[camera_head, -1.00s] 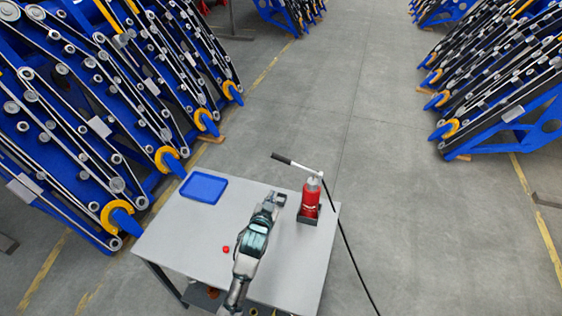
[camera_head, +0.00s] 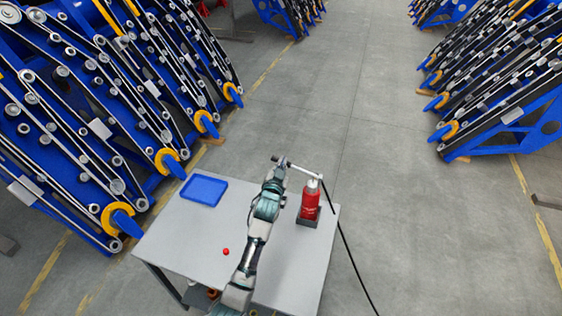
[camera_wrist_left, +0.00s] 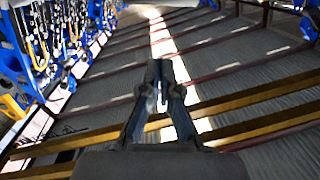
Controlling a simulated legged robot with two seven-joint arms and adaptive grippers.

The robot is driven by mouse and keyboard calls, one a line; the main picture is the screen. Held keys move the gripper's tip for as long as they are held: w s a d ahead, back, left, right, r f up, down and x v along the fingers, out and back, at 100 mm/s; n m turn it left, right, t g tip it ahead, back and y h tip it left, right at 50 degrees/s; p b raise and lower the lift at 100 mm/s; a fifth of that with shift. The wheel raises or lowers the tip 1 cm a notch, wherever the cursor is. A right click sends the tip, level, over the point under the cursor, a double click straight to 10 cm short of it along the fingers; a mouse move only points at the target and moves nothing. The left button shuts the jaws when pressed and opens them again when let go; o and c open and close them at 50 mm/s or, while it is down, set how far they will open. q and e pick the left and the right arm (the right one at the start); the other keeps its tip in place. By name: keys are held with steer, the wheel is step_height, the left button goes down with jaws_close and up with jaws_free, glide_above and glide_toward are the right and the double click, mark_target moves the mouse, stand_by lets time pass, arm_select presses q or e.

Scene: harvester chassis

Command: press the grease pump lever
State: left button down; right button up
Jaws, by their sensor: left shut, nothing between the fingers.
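The grease pump (camera_head: 309,201) is a red cylinder standing in a dark holder at the table's right side. Its lever (camera_head: 305,171) is a pale metal bar rising from the pump's top toward the upper left. My left gripper (camera_head: 280,161) overlaps the lever's outer end in the head view and hides most of its dark grip. I cannot tell whether it touches the lever or is above it. In the left wrist view the fingers (camera_wrist_left: 160,85) are together with nothing between them, and the lever does not show. My right gripper is not in view.
The grey table (camera_head: 190,240) carries a blue tray (camera_head: 204,189) at its back left and a small red ball (camera_head: 226,252). A black hose (camera_head: 352,255) hangs off the right side to the floor. Blue harvester chassis (camera_head: 100,110) stand beyond; the middle aisle is clear.

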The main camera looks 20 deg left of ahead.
mark_target(295, 167)
arm_select(q)
steer(key=w+a+f, duration=0.1)
steer(key=w+f, duration=0.3)
steer(key=shift+w+a+p, duration=0.15)
steer(key=shift+a+p, duration=0.2)
steer(key=shift+p, duration=0.05)
steer(key=shift+f, duration=0.1)
